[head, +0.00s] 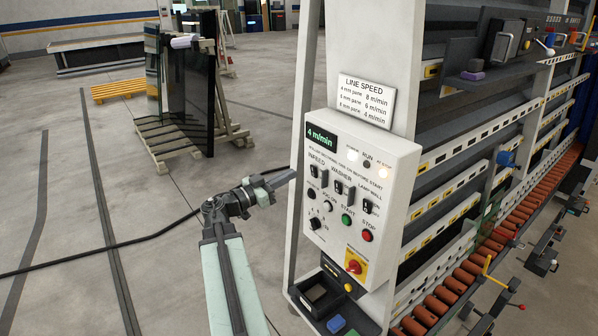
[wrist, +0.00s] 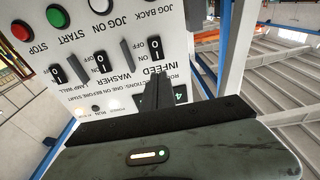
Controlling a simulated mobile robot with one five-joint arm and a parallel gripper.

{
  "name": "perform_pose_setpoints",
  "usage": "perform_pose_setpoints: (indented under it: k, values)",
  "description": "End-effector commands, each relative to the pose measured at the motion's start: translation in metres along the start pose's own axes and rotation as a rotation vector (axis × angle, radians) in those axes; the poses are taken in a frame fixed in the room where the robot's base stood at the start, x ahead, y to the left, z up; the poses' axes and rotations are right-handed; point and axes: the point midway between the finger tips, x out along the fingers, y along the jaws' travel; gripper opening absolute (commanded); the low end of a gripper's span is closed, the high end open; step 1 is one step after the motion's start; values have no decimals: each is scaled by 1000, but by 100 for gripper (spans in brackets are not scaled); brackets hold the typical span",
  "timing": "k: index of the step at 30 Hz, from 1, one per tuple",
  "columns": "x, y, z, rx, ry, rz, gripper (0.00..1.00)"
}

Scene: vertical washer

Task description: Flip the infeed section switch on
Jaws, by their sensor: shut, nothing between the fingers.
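The white control panel (head: 345,215) carries a row of black switches. The infeed switch (head: 318,172) is the leftmost, under its INFEED label; its position cannot be told there. In the wrist view, which is upside down, the infeed switch (wrist: 155,48) is a black rocker marked O and I, right of the other switches. My gripper (head: 291,177) is at the panel's left side, level with the switch row. In the wrist view my gripper (wrist: 160,82) is shut and empty, its tips overlapping the INFEED lettering, short of the switch. Contact with the panel cannot be told.
The washer switch (head: 338,187) and lamp wall switch (head: 364,207) sit beside it. Open floor lies left of the panel.

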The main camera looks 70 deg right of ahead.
Motion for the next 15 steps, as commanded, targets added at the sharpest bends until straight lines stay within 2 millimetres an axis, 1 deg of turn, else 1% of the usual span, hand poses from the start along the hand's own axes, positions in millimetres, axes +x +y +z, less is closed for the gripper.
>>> perform_pose_setpoints:
  k: [1, 6, 9, 12, 15]
  values:
    - [-14, 0, -4, 0, 0, -3, 0]
    - [-48, 0, -12, -1, 0, -2, 0]
    - [-61, 0, -15, -1, 0, -1, 0]
    - [-68, 0, -16, -1, 0, 0, 0]
    - [-71, 0, -16, -1, 0, 1, 0]
